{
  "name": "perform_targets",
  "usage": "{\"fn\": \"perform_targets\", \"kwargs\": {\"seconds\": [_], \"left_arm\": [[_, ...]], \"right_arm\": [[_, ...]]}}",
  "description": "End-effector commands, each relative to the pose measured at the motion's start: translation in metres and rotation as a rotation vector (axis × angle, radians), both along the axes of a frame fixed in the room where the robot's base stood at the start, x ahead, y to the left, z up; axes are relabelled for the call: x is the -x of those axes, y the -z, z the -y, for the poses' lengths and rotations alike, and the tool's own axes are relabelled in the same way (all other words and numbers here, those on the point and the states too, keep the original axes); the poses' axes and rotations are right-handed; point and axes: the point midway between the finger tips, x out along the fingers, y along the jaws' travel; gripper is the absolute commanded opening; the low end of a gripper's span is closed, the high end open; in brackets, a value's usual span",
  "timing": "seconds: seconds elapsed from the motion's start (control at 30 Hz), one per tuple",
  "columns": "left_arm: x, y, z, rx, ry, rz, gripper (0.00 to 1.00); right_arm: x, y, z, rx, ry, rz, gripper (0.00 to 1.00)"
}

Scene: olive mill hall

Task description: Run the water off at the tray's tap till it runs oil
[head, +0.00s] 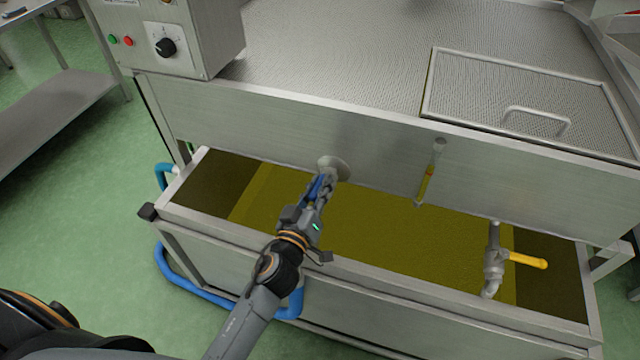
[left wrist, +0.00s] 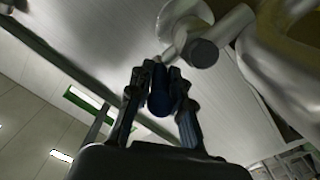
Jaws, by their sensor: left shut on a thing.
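The steel tray (head: 400,274) under the machine front holds olive-yellow liquid (head: 390,228), with darker ends. A tap (head: 335,165) with a round flange sits on the panel above it; its grey body also shows in the left wrist view (left wrist: 203,50). My left gripper (head: 322,184) is shut on this tap's blue handle (head: 315,190). The handle shows dark blue between the fingers in the left wrist view (left wrist: 160,95). My fingers hide much of the tap, and I cannot tell whether anything runs from it. My right gripper is out of view.
A second tap (head: 494,262) with a yellow handle (head: 527,261) stands at the tray's right. A sight glass (head: 429,180) with yellow liquid hangs on the panel. A blue hose (head: 190,285) loops below left. A control box (head: 175,40) and mesh lid (head: 520,95) sit above.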

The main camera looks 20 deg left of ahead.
Motion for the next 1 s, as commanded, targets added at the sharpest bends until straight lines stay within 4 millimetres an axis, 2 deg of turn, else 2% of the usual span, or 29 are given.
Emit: {"fn": "perform_targets", "kwargs": {"seconds": [0.3, 0.5, 0.67, 1.0], "left_arm": [[-0.002, -0.006, -0.011, -0.011, 0.198, -0.003, 0.0], [-0.005, -0.004, -0.019, -0.014, 0.379, -0.003, 0.0], [-0.008, -0.001, -0.024, -0.013, 0.516, -0.002, 0.0], [-0.015, 0.001, -0.031, -0.009, 0.735, 0.0, 0.0]], "right_arm": [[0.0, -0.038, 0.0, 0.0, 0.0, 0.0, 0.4], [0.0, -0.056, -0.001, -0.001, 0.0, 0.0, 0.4], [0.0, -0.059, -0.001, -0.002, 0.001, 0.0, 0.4], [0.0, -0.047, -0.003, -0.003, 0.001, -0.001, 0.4]]}}
